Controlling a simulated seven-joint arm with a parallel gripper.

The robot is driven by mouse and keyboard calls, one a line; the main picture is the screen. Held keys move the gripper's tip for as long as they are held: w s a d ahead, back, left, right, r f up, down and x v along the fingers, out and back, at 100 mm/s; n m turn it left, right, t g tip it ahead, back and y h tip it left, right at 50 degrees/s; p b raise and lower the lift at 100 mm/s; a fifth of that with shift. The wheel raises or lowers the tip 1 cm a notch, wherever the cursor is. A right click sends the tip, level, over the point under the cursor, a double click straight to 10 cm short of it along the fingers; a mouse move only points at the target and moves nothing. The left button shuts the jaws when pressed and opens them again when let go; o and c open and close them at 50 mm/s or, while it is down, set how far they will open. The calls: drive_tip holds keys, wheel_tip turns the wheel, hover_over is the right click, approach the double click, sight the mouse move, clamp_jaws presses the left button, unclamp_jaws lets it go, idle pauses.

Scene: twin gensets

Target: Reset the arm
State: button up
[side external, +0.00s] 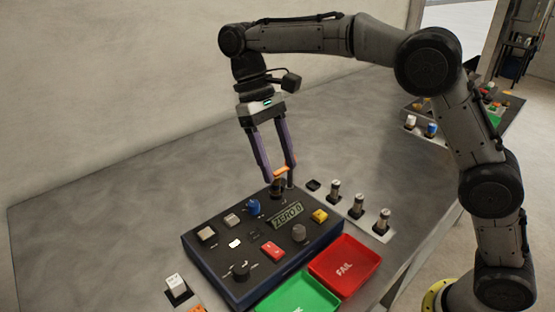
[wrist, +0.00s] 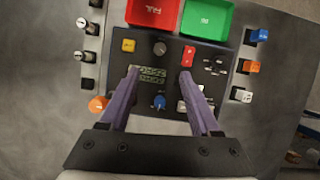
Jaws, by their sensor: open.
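My gripper (side external: 281,168) hangs over the back edge of the dark blue control panel (side external: 190,252), fingers pointing down and spread apart with nothing between them. In the wrist view, the open fingers (wrist: 158,73) reach over the panel, one on each side of the display (wrist: 151,76). In the side view, the display (side external: 288,216) appears to read "ZERO 0". An orange knob (side external: 281,172) overlaps the fingertips in the side view. In the wrist view, this orange knob (wrist: 97,104) lies outside the left finger, apart from it.
The panel carries a red switch (side external: 272,249), a blue knob (side external: 253,207), a yellow button (side external: 320,215) and several dark knobs. A red FAIL tray (side external: 372,262) and a green tray (side external: 300,284) stand in front. Several silver-topped pieces (side external: 358,206) stand to the right. The grey table is clear at left.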

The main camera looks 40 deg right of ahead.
drive_tip(key=s+d+r+m+t+y, duration=0.15)
drive_tip(key=s+d+r+t, duration=0.25)
drive_tip(key=s+d+r, duration=0.7)
drive_tip(key=s+d+f+t, duration=0.1)
drive_tip(key=s+f+t, duration=0.2)
drive_tip(key=s+f, duration=0.3)
drive_tip(key=s+d+f+t+h, duration=0.1)
drive_tip(key=s+d+f+t, duration=0.1)
drive_tip(key=s+f, duration=0.4)
drive_tip(key=shift+f+t, duration=0.4)
drive_tip(key=shift+t, duration=0.1)
drive_tip(key=shift+n, duration=0.35)
idle(0.3)
